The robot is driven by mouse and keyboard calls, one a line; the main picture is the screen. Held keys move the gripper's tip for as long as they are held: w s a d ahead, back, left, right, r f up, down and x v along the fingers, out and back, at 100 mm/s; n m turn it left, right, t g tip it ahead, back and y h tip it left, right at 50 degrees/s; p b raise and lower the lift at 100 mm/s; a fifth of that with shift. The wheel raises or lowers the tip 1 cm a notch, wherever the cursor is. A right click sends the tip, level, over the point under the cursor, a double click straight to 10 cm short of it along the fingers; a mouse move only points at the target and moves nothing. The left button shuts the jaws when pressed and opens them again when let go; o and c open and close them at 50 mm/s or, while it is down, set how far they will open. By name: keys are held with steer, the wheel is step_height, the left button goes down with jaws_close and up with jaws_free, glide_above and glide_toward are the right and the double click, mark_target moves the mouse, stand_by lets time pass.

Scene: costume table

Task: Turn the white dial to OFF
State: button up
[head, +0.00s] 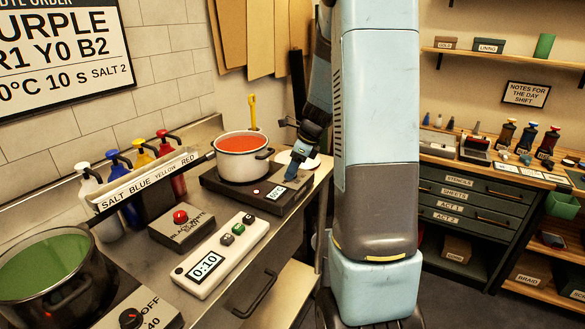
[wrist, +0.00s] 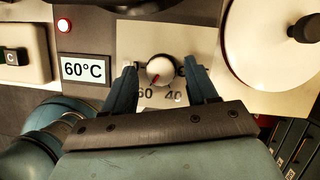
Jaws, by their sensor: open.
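The white dial (wrist: 160,70) is in the middle of the wrist view, on a pale plate marked 60 and 40. Its red pointer aims down and left, toward the 60. In the head view my gripper (head: 293,170) is low at the right end of the hotplate (head: 272,202) and hides the white dial. The display (wrist: 86,68) left of the dial reads 60°C.
A white pot of red liquid (head: 242,156) stands on the hotplate, close to my gripper. A round pale lid (wrist: 272,45) lies right of the dial. A black dial (head: 132,318) marked OFF and 40 sits by a green-filled pot at front left.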

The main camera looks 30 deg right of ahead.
steer(key=c, duration=1)
steer(key=shift+a, duration=0.15)
steer(key=shift+c, duration=0.2)
